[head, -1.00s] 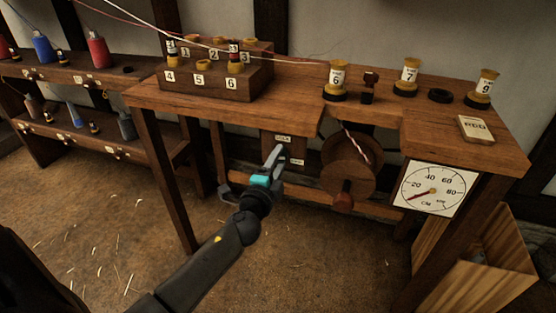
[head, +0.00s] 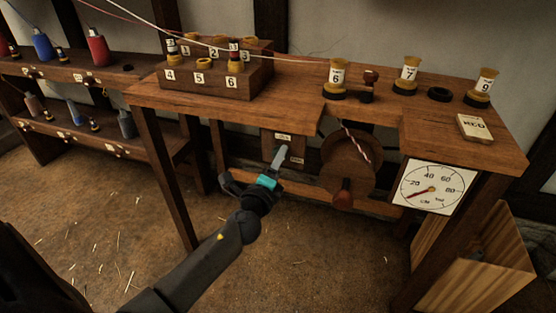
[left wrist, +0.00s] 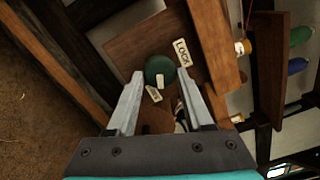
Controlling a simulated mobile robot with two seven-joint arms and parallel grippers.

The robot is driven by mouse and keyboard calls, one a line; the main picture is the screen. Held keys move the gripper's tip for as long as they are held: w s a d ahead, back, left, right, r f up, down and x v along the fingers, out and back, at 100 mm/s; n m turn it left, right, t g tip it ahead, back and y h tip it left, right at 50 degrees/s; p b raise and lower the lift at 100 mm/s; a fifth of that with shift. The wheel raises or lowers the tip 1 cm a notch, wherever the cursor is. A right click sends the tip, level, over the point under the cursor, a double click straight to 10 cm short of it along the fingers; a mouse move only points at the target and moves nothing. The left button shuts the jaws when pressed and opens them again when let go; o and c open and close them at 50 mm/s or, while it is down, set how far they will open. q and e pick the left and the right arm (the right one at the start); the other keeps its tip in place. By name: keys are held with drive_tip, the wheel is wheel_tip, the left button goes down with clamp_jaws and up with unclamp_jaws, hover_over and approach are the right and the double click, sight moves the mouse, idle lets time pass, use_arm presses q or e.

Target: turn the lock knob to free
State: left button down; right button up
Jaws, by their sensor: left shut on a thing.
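The lock knob (left wrist: 155,64) is a round dark green knob with a pale pointer mark. It sits on a brown wooden plate (left wrist: 133,47) under the bench. A LOCK label (left wrist: 182,53) is beside it. A second small label (left wrist: 154,94) is too blurred to read; the pointer mark is turned towards it. My left gripper (left wrist: 160,74) is shut on the knob, a finger on either side. In the head view my left gripper (head: 279,155) reaches the plate (head: 270,145) and hides the knob. My right gripper is not in view.
The bench top (head: 290,92) overhangs the plate. A reel (head: 350,160) with a red-and-white rope and a handle (head: 343,190) is close to the right. A dial (head: 436,187) hangs further right. A table leg (head: 165,185) stands to the left. The floor in front is open.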

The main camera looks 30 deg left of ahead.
use_arm(q)
drive_tip(key=shift+c, duration=1.6)
unclamp_jaws()
drive_tip(key=b+v, duration=0.1)
drive_tip(key=v, duration=1.4)
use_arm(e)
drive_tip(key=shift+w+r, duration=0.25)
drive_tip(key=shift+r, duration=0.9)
use_arm(q)
drive_tip(key=shift+s+a, duration=0.1)
drive_tip(key=shift+s, duration=0.05)
drive_tip(key=shift+f, duration=0.1)
